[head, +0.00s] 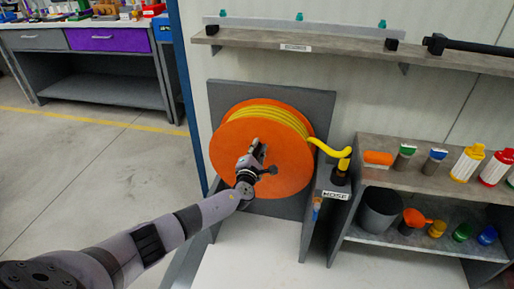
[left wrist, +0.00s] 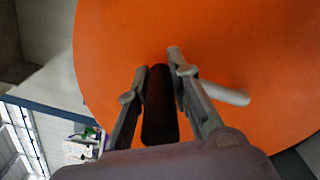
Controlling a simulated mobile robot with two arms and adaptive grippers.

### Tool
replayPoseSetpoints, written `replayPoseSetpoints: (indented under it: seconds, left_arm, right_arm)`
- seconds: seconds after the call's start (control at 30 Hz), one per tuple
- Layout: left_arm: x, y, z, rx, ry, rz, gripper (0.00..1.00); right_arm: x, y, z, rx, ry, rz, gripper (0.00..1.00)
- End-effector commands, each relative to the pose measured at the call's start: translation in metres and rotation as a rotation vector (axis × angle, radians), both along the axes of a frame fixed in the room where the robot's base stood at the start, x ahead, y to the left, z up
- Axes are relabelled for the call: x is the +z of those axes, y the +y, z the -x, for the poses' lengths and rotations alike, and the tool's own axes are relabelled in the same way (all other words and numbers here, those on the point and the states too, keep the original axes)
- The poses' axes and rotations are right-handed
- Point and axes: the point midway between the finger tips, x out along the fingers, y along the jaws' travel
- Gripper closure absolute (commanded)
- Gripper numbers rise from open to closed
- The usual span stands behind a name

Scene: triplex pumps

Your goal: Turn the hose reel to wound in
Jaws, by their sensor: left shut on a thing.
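The hose reel (head: 288,165) is a large orange drum on a grey backing panel, with yellow hose (head: 265,112) wound on it. Its orange face also fills much of the left wrist view (left wrist: 245,50). My left gripper (head: 257,155) is in front of the reel's face. In the left wrist view its two fingers (left wrist: 157,85) are on either side of a dark handle (left wrist: 160,110) and shut on it. The exact contact at the handle is partly hidden in the head view. My right gripper is in neither view.
The hose end runs right to a holder labelled HOSE (head: 336,195). A shelf unit (head: 400,240) with bottles, cups and brushes stands to the right. A wall shelf (head: 330,47) hangs above the reel. A workbench (head: 95,65) stands at the back left, with open floor before it.

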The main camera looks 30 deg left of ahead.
Motion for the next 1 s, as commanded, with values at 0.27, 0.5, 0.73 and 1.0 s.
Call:
replayPoseSetpoints:
  seconds: [0.27,0.5,0.73,1.0]
  left_arm:
    - [-0.002,-0.005,0.000,-0.009,0.003,0.001,0.72]
    - [-0.001,-0.003,0.000,-0.005,0.002,0.000,0.60]
    - [-0.001,-0.002,0.000,-0.003,0.001,0.000,0.60]
    - [-0.001,-0.006,0.022,-0.005,0.001,0.001,0.60]
  right_arm:
    - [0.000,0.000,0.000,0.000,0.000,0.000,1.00]
    - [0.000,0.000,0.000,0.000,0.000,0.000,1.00]
    - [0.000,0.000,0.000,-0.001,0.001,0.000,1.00]
    - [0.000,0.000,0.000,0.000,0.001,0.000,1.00]
